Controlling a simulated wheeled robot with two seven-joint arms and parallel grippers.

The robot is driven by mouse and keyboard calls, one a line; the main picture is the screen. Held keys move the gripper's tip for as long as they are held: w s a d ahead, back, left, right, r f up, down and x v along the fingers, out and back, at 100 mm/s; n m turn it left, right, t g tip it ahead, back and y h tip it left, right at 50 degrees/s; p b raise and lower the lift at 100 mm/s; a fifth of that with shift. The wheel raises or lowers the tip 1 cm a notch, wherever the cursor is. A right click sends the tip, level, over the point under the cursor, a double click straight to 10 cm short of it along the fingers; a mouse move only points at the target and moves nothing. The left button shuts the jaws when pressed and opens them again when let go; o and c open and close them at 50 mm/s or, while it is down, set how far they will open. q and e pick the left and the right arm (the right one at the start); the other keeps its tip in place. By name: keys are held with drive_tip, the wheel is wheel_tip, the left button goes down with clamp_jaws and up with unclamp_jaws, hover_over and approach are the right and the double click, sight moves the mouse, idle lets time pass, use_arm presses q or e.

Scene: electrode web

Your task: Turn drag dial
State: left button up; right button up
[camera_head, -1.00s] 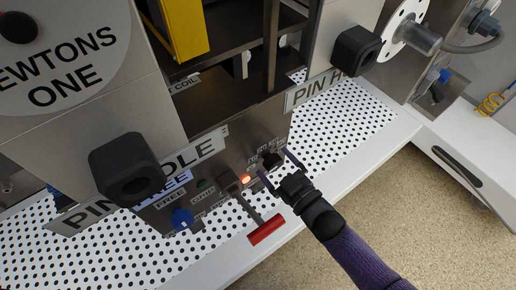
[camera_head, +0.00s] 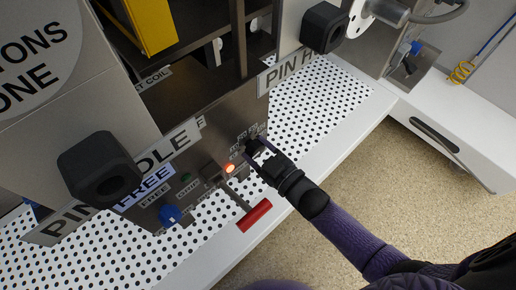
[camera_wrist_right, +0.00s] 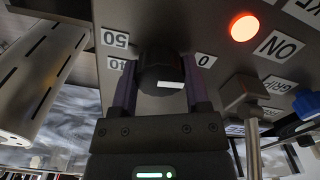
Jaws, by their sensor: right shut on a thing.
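The drag dial is a black round knob (camera_wrist_right: 162,72) with a white mark, on a grey metal panel with number labels around it, among them 50, 40 and 0. My right gripper (camera_wrist_right: 160,88) has one finger on each side of the knob and is shut on it. In the head view the right gripper (camera_head: 258,150) reaches the panel from the lower right, and its fingers partly hide the dial (camera_head: 254,148). My left gripper is not in view.
A lit red-orange lamp (camera_head: 230,168), a lever with a red handle (camera_head: 254,215) and a blue knob (camera_head: 170,214) sit left of the dial. A black block (camera_head: 99,172) juts out at left. A perforated white deck (camera_head: 310,110) lies around the panel.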

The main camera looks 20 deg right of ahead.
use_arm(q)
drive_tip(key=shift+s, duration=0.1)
use_arm(e)
drive_tip(key=shift+m, duration=0.9)
drive_tip(key=m+p, duration=0.1)
drive_tip(key=m, duration=0.1)
drive_tip(key=shift+m, duration=0.3)
drive_tip(key=m, duration=0.3)
drive_tip(key=shift+m, duration=0.3)
drive_tip(key=m, duration=0.5)
drive_tip(key=shift+f, duration=0.1)
drive_tip(key=shift+m, duration=0.9)
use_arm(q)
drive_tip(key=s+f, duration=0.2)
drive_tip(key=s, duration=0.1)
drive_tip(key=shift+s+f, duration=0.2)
use_arm(e)
drive_tip(key=shift+m, duration=0.3)
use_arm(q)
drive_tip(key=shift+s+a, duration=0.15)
